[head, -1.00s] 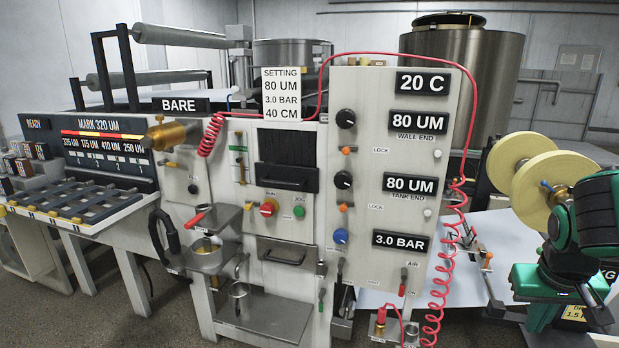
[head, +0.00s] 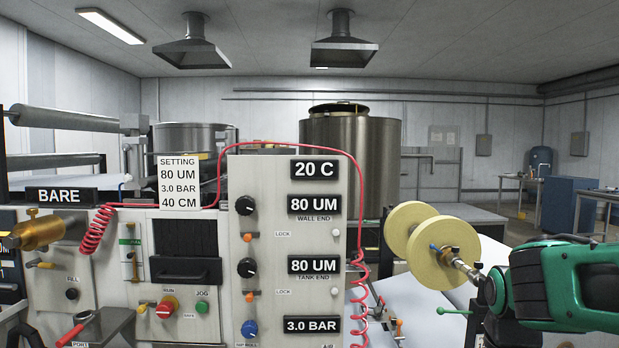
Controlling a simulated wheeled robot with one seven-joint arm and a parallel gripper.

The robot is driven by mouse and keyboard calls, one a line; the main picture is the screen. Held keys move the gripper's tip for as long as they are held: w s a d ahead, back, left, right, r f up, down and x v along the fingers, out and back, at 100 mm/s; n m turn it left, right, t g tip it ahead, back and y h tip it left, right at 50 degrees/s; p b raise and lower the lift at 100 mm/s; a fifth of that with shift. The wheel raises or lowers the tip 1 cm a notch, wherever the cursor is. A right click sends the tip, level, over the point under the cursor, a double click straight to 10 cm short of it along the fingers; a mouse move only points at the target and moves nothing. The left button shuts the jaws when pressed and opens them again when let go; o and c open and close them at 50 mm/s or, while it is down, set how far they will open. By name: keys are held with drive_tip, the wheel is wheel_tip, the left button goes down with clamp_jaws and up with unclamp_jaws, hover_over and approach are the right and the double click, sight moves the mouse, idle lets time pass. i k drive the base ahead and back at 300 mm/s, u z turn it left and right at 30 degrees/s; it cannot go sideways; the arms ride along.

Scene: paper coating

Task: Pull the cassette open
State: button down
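The likely cassette is a black unit with a handle bar (head: 187,265) across its lower front, set in the grey machine face below the setting card. It looks pushed in, with its front about level with the panel. No part reads clearly as "cassette", so I cannot be sure. My green and black arm (head: 560,285) is at the right edge, far from this unit and beside the cream spool. I cannot make out my gripper's fingers.
The panel with knobs and displays (head: 290,205) stands right of the black unit. A coiled red hose (head: 97,228) hangs to its left, and the run knob (head: 166,306) sits below. A cream spool (head: 446,255) on a shaft is close to my arm.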

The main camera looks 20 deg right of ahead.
sight(179, 269)
drive_tip(key=u, duration=0.3)
drive_tip(key=i, duration=0.65)
drive_tip(key=u, duration=0.85)
